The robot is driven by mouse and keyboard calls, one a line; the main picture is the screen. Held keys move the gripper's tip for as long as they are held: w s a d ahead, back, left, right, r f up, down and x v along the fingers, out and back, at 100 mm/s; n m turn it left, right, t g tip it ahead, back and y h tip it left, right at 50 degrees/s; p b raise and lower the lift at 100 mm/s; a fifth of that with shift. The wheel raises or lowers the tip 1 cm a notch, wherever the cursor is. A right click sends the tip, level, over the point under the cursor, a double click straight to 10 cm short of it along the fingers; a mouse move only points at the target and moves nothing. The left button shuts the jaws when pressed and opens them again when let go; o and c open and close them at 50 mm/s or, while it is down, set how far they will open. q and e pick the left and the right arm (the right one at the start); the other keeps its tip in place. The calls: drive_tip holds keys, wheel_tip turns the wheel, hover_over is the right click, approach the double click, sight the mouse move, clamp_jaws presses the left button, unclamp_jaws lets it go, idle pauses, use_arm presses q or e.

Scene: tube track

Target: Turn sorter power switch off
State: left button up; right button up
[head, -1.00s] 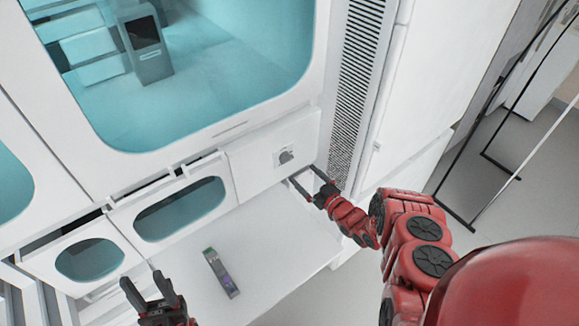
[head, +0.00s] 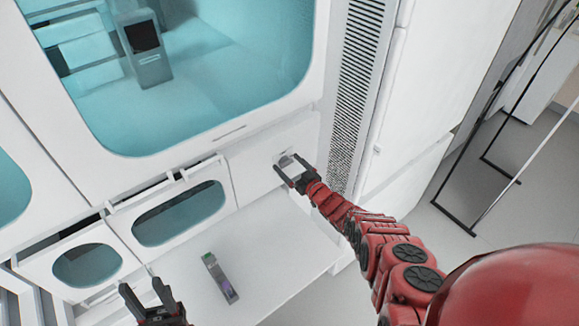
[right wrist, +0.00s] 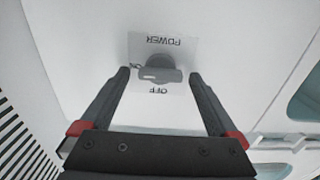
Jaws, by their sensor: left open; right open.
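The power switch (right wrist: 158,70) is a dark grey knob on a light label plate (right wrist: 150,48) on the white machine front. In the right wrist view the plate reads POWER and OFF, upside down. My right gripper (right wrist: 160,82) is open, with one finger on each side of the knob and gaps between them. In the head view my right gripper (head: 287,163) is at the label plate and hides most of the switch. My left gripper (head: 141,288) is open and empty at the lower left, above the white shelf and away from the switch.
A small grey and green device (head: 220,277) lies on the white shelf (head: 275,255). Windowed bins (head: 180,213) line the machine front left of the switch. A vented strip (head: 355,90) runs right of it.

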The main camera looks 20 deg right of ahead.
drive_tip(key=c, duration=1.4)
